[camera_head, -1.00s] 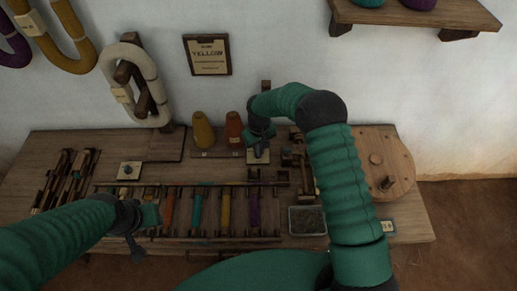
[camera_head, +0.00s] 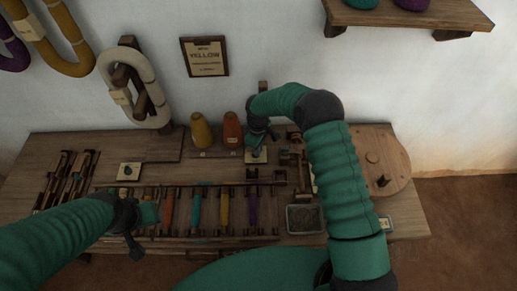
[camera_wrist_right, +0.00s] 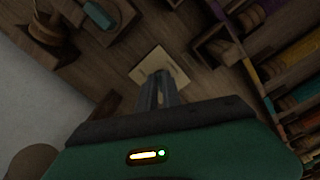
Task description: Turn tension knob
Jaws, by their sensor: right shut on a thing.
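A small pale square plate (camera_head: 256,157) lies on the bench below my right gripper in the head view. The same plate (camera_wrist_right: 150,61) shows in the right wrist view, under the fingertips. My right gripper (camera_wrist_right: 158,76) points down at the plate's middle and is shut on the tension knob, which the fingers almost wholly hide.
Yellow (camera_head: 201,131) and orange (camera_head: 232,130) cones stand behind the plate. A second pale plate (camera_head: 121,178) lies at left. A metal tray (camera_head: 304,220) and a round wooden disc (camera_head: 394,159) are at right. A yellow-order sign (camera_head: 205,58) hangs on the wall.

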